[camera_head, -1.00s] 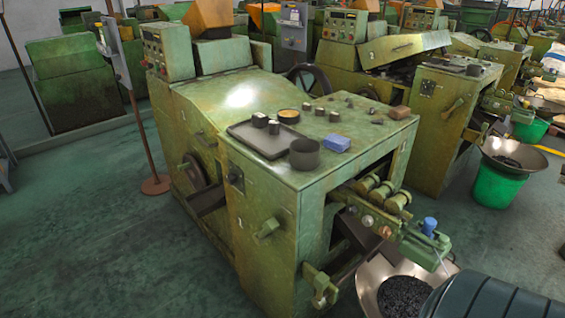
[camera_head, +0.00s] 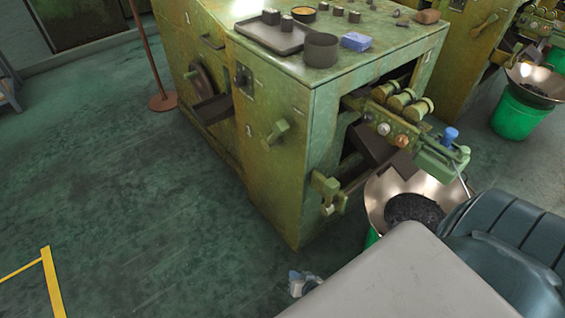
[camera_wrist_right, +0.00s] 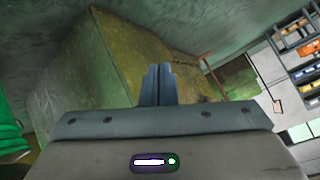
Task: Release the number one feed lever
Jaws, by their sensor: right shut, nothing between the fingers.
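The nearest green machine (camera_head: 275,200) stands in the middle of the head view. A short green lever-like handle (camera_head: 277,132) sticks out from its left-facing side. A second green bracket-like part (camera_head: 327,193) juts from the lower front corner. I cannot tell which of them is the number one feed lever. My right gripper (camera_head: 303,283) is low in front of the machine, apart from both parts, and partly hidden by my pale arm. In the right wrist view its fingers (camera_wrist_right: 158,85) are together and empty, with a green machine body (camera_wrist_right: 130,60) beyond. My left gripper is not in view.
A metal bowl (camera_head: 376,195) with dark small parts stands at the machine's front right. A stand with a round base (camera_head: 163,101) is at the back left.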

